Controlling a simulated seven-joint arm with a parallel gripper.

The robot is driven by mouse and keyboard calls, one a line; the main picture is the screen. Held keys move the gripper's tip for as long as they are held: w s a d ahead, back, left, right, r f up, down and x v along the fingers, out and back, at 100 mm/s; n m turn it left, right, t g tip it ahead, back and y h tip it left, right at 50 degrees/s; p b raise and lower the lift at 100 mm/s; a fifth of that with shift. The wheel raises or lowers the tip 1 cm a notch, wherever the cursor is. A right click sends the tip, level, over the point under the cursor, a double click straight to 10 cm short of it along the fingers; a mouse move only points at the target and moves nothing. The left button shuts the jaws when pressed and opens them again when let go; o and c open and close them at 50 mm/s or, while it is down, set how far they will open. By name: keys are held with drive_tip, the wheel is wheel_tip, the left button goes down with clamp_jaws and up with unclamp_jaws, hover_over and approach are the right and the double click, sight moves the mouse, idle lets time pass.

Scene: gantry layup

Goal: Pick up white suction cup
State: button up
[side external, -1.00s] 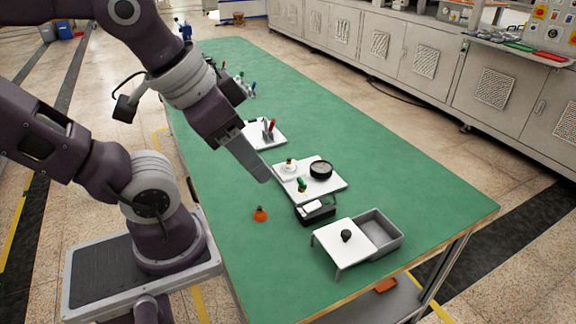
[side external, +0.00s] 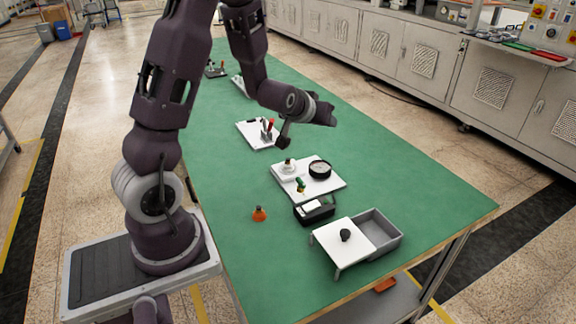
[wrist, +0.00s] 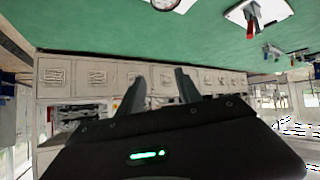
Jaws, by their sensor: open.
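A small white piece with a dark, brassy top, which looks like the white suction cup (side external: 288,167), stands upright at the back left of a white board (side external: 325,188) in the side view. A green-topped piece (side external: 300,184) stands near the same board's front edge. An orange cup-like piece (side external: 259,214) stands on the green table to the left. My gripper (side external: 328,112) is raised above the table, beyond the board and apart from the cup. In the wrist view its two fingers (wrist: 160,86) are spread with nothing between them. I cannot make out the white cup there.
A black round dish (side external: 320,169) sits on the same board. A black box (side external: 314,210), a white stand (side external: 343,238) and a grey tray (side external: 376,231) are nearer. A board with red-handled tools (side external: 268,130) lies farther back. The green table (side external: 430,195) is clear at right.

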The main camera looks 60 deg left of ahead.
drive_tip(key=a+f+n+y, duration=0.1)
drive_tip(key=a+f+y, duration=0.1)
drive_tip(key=a+f, duration=0.35)
drive_tip(key=y, duration=0.2)
hover_over(288, 158)
drive_tip(key=shift+t, duration=0.3)
drive_tip(key=f, duration=0.5)
drive_tip(key=shift+d+f, duration=0.2)
drive_tip(key=shift+d, duration=0.05)
drive_tip(key=shift+y, duration=0.3)
wheel_tip(288, 158, down, 7)
drive_tip(key=shift+s+a, duration=0.1)
drive_tip(key=x, duration=0.2)
drive_tip(key=shift+a+f, duration=0.15)
drive_tip(key=shift+w+a+f, duration=0.1)
drive_tip(key=shift+w+a, duration=0.05)
drive_tip(key=shift+w, duration=0.25)
clamp_jaws()
